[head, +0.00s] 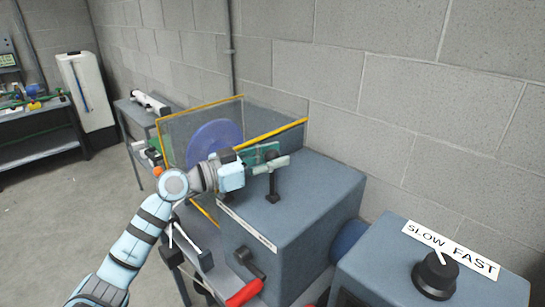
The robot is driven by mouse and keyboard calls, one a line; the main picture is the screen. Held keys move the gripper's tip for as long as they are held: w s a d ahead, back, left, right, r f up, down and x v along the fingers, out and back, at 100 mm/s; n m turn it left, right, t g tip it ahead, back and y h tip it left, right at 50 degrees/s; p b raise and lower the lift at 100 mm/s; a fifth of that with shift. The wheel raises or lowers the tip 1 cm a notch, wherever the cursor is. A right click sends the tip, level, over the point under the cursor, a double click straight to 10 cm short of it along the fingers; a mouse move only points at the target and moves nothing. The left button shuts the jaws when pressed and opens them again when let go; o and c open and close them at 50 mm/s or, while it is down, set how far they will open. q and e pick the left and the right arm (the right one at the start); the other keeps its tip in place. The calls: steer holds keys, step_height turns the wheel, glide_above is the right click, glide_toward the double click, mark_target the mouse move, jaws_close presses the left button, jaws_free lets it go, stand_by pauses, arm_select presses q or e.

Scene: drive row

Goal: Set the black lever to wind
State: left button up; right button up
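The black lever (272,186) stands upright on top of a blue-grey machine housing (326,192), near its front edge. A white label strip (247,225) runs along that edge; its words are too small to read. My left gripper (271,164) reaches in from the left at the height of the lever's upper end and overlaps it. The lever's top is partly hidden there. I cannot tell whether the fingers are closed on it or only beside it. My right gripper is not in view.
Behind the gripper are a blue disc (213,140) and a yellow-framed guard (172,138). A red-handled crank (245,292) sticks out below. At right, a second box (390,270) carries a black knob (436,274) and a SLOW/FAST label (451,249). A block wall stands behind.

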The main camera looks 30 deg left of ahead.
arm_select(q)
jaws_close()
steer(key=shift+d, duration=0.15)
steer(key=shift+s+d+m, duration=0.2)
steer(key=shift+d+m, duration=0.15)
steer(key=shift+m, duration=0.15)
steer(key=d+m, duration=0.1)
steer(key=s+d+f+m+y, duration=0.1)
steer(key=d+m, duration=0.1)
steer(key=d+m+g, duration=0.1)
steer(key=d, duration=0.1)
steer(key=shift+s+f+m+y, duration=0.35)
steer(key=shift+f+m+y, duration=0.05)
steer(key=shift+f, duration=0.1)
steer(key=o, duration=1.1)
jaws_free()
steer(key=shift+d, duration=0.15)
